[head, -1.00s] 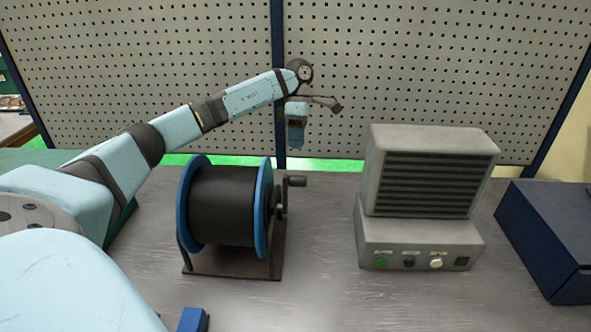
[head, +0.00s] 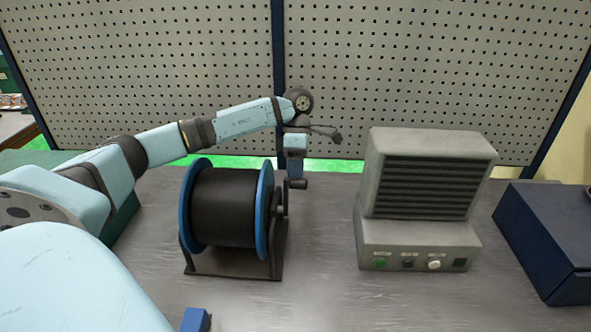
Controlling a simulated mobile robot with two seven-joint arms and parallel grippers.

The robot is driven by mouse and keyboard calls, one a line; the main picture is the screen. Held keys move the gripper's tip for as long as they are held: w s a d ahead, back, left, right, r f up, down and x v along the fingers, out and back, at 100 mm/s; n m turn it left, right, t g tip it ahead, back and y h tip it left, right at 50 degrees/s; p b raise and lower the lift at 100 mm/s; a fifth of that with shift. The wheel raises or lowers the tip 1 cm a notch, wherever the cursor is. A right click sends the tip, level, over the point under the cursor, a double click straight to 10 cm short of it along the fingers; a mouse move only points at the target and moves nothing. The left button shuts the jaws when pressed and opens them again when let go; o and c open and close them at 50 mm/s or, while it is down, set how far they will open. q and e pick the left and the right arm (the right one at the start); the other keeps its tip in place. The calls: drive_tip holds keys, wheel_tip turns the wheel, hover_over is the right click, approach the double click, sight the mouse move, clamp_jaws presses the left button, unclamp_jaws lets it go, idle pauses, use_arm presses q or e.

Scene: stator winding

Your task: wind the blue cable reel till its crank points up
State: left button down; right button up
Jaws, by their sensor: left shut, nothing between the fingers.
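The blue cable reel (head: 263,225) stands on its dark base, with blue flanges and black cable (head: 223,208) wound between them. Its crank handle (head: 298,184) sits on the right side, above the hub in the picture; whether it leans away from me I cannot tell. My left gripper (head: 295,173) hangs down from the wrist right at the handle, shut and empty. Its fingertips overlap the handle's far side in the head view, and I cannot tell whether they touch it. My right gripper is not in view.
A grey vented machine (head: 420,200) with buttons stands to the right. A dark blue box (head: 548,240) is at the far right. A blue block (head: 195,320) lies at the front edge. A perforated panel (head: 430,70) closes the back. The bench between reel and machine is clear.

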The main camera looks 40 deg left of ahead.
use_arm(q)
drive_tip(key=shift+s+d+r+t+y+b, duration=0.3)
drive_tip(key=shift+s+d+t+y+b, duration=0.15)
drive_tip(key=shift+s+t+b, duration=0.1)
drive_tip(key=shift+s+d+r+t+y+b, duration=0.3)
drive_tip(key=shift+s+t+y+b, duration=0.15)
drive_tip(key=shift+t, duration=0.1)
drive_tip(key=shift+w, duration=0.1)
wheel_tip(320, 180, up, 14)
drive_tip(key=w+a, duration=0.1)
drive_tip(key=shift+w+a+f, duration=0.2)
drive_tip(key=shift+w, duration=0.1)
